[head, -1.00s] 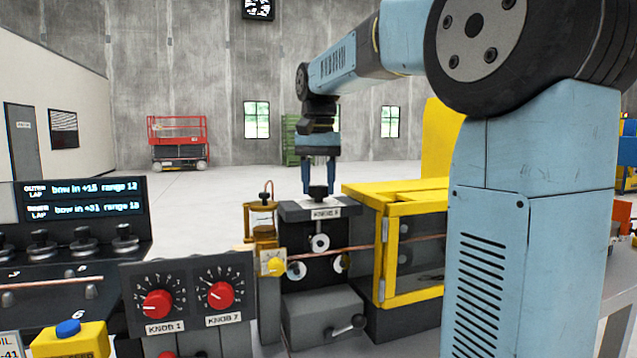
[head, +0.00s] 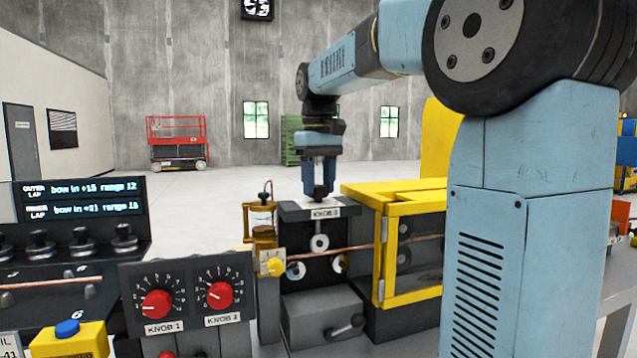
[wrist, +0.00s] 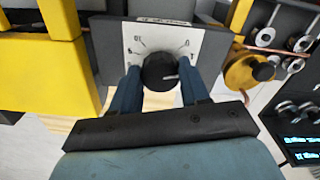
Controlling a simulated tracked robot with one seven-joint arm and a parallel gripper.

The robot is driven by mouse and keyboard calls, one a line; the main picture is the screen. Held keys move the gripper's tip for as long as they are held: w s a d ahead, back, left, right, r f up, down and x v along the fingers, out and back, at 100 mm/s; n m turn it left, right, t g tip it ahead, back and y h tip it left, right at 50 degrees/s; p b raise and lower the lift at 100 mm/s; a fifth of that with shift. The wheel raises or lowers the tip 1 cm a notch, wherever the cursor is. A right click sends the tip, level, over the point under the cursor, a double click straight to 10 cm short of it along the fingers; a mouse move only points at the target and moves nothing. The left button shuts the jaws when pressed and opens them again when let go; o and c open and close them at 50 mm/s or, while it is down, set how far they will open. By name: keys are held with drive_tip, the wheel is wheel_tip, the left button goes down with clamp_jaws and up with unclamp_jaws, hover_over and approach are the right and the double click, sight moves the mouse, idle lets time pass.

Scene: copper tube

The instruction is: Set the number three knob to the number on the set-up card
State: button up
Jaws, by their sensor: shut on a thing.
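The number three knob is a round black knob (wrist: 160,71) with a white pointer line, on a white dial plate (wrist: 143,42) with marks around it. In the wrist view its pointer is toward the right; the dial figures are too blurred to read surely. In the head view its KNOB 3 label (head: 326,213) is on the front of a dark block, and the fingers largely hide the knob. My gripper (head: 319,192) points straight down, its two blue fingers shut on the knob's sides. I cannot make out the set-up card in either view.
Red KNOB 1 (head: 156,304) and KNOB 2 (head: 220,294) are on a panel at lower left. A yellow-framed guard (head: 381,262) stands right of the block, and an amber glass oiler (head: 262,222) left of it. A copper tube runs below.

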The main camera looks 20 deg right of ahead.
sight(319, 186)
idle(0.4)
drive_tip(key=o, duration=1.1)
drive_tip(key=shift+c, duration=0.2)
drive_tip(key=shift+r, duration=0.1)
wheel_tip(319, 186, up, 14)
drive_tip(key=shift+f, duration=0.25)
drive_tip(key=s+f+m+t, duration=0.1)
drive_tip(key=s+f+t, duration=0.1)
drive_tip(key=s+f, duration=0.9)
drive_tip(key=s+f+m+t, duration=0.2)
drive_tip(key=s+f, duration=0.9)
drive_tip(key=f, duration=0.7)
drive_tip(key=shift+s+t, duration=0.25)
drive_tip(key=shift+t, duration=0.55)
